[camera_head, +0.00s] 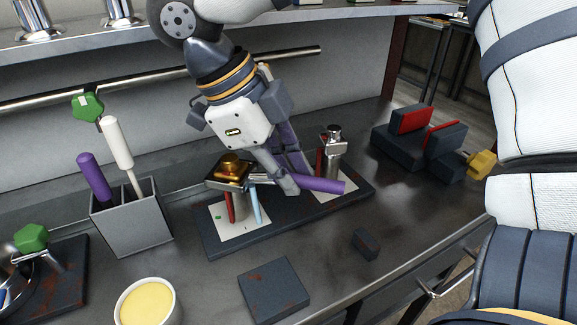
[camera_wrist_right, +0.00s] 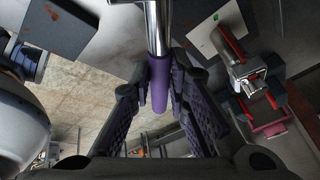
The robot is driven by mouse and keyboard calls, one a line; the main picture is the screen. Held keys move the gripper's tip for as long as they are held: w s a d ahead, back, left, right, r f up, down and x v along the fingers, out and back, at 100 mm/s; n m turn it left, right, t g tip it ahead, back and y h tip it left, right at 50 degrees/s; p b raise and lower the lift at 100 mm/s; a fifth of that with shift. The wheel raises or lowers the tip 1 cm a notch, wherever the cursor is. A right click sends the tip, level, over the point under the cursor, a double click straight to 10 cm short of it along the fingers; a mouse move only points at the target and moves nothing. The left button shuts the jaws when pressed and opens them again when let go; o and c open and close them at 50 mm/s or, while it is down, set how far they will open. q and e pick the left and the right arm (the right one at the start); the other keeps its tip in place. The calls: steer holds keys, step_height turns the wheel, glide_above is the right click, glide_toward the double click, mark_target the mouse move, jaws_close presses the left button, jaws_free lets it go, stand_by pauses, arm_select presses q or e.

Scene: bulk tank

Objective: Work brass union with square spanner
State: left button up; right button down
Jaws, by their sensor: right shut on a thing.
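The brass union (camera_head: 231,163) sits on top of the left post of the dark base, with a dark square collar around its foot. The square spanner (camera_head: 322,185) has a purple handle and a metal shaft that points left toward the union. The spanner's head is at or beside the union's collar; I cannot tell whether it is seated. My right gripper (camera_head: 288,182) is shut on the spanner near the handle, just right of the union. In the right wrist view the purple handle (camera_wrist_right: 159,84) shows between the fingers. My left gripper is not in view.
A grey holder (camera_head: 133,222) with purple, white and green-topped tools stands left. A bowl of yellow stuff (camera_head: 146,303) and a dark block (camera_head: 274,290) lie in front. A second metal post (camera_head: 333,155) stands close right of the gripper. Red and dark blocks (camera_head: 410,140) sit farther right.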

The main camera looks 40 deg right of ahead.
steer(key=a+m+g+y, duration=0.2)
steer(key=a+m+y, duration=0.3)
steer(key=a+m, duration=0.5)
steer(key=m, duration=0.3)
steer(key=shift+m+g, duration=0.4)
stand_by(1.5)
steer(key=shift+s, duration=0.1)
step_height(320, 180, up, 7)
steer(key=shift+d+n, duration=0.15)
steer(key=shift+n, duration=0.15)
stand_by(0.8)
stand_by(0.4)
